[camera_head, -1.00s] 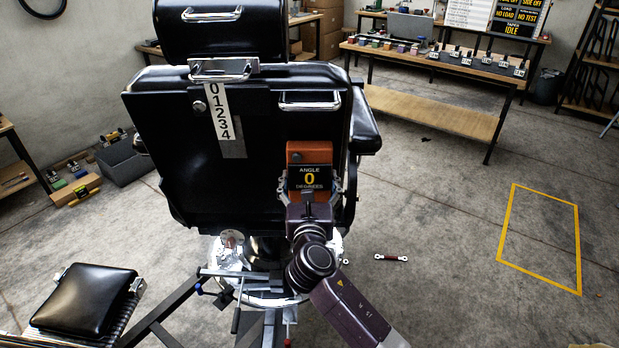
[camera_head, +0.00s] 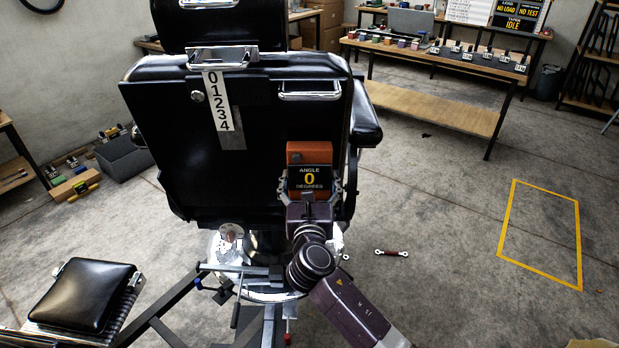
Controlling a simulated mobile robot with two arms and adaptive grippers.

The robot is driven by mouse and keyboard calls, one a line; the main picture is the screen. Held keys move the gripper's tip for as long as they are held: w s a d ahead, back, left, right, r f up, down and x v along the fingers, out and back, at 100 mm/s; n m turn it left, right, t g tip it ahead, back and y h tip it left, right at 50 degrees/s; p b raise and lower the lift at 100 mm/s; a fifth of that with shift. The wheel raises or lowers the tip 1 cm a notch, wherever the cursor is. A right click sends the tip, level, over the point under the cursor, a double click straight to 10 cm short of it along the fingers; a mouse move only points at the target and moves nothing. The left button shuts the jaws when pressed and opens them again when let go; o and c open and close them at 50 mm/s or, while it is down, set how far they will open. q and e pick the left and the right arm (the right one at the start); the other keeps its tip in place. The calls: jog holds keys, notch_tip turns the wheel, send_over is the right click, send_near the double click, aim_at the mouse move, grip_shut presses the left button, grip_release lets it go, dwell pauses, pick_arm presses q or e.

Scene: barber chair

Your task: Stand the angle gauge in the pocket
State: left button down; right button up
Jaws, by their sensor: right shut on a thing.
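The angle gauge (camera_head: 309,179) is an orange-brown block with a black display that reads "ANGLE 0 DEGREES". It stands upright in front of the lower right of the black chair back (camera_head: 265,150). My right gripper (camera_head: 309,187) is shut on it from below, with a finger at each side. The gauge and gripper cover the part of the chair back behind them. I cannot tell whether the gauge touches the chair. I cannot make out the pocket for certain. My left gripper is not in view.
A chrome handle (camera_head: 310,90) is on the chair back above the gauge. A white 0–4 scale (camera_head: 216,100) is to its left. A black padded footrest (camera_head: 82,294) is at the lower left. A small link (camera_head: 391,253) lies on the floor. Open floor is at right.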

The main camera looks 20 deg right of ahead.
jog(key=shift+f+b, duration=0.7)
jog(key=shift+f, duration=0.45)
jog(key=o, duration=1.5)
jog(key=shift+o, duration=0.2)
jog(key=shift+f, duration=0.1)
jog(key=shift+s, duration=0.1)
jog(key=v, duration=1.2)
